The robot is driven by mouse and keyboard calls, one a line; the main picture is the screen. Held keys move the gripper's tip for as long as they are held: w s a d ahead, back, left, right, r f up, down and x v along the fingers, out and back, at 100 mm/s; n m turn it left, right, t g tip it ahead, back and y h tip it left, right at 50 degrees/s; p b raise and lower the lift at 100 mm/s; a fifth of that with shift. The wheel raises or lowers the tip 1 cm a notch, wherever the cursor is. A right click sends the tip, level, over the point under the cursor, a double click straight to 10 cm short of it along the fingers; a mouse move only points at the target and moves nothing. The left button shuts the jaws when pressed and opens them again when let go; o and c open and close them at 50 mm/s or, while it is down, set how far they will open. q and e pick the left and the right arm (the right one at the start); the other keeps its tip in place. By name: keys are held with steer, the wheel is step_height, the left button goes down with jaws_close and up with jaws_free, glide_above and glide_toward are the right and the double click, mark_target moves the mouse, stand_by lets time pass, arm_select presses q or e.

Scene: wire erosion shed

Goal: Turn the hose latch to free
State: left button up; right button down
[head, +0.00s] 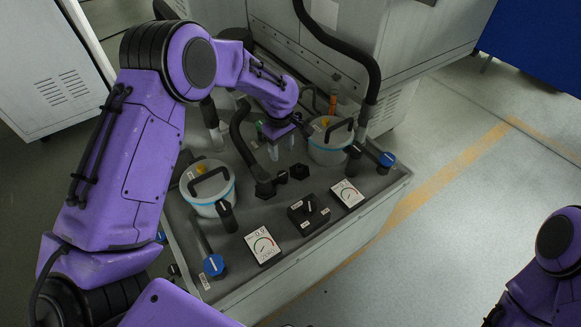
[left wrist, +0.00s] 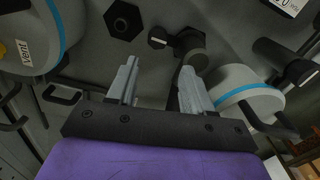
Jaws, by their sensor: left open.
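A black hose (head: 239,137) curves down to a dark coupling (head: 264,189) on the grey panel top (head: 318,180). A small black latch (head: 282,177) sits right beside the coupling; its setting is too small to read. In the left wrist view the latch (left wrist: 158,38) appears as a dark lever with a pale end, beside the round hose end (left wrist: 191,47). My left gripper (head: 281,147) points down over the panel, behind the latch; its fingers (left wrist: 161,88) are apart with nothing between them. My right gripper is out of the picture.
A black hex knob (head: 299,171) stands close beside the latch. White canisters with blue bands stand left (head: 211,207) and right (head: 327,154) of it.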

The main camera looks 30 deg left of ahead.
mark_target(282, 174)
arm_select(q)
step_height(282, 174, down, 12)
steer(key=shift+w+a+r, duration=0.1)
steer(key=shift+w+r, duration=0.05)
steer(key=shift+r, duration=0.05)
steer(key=c, duration=0.8)
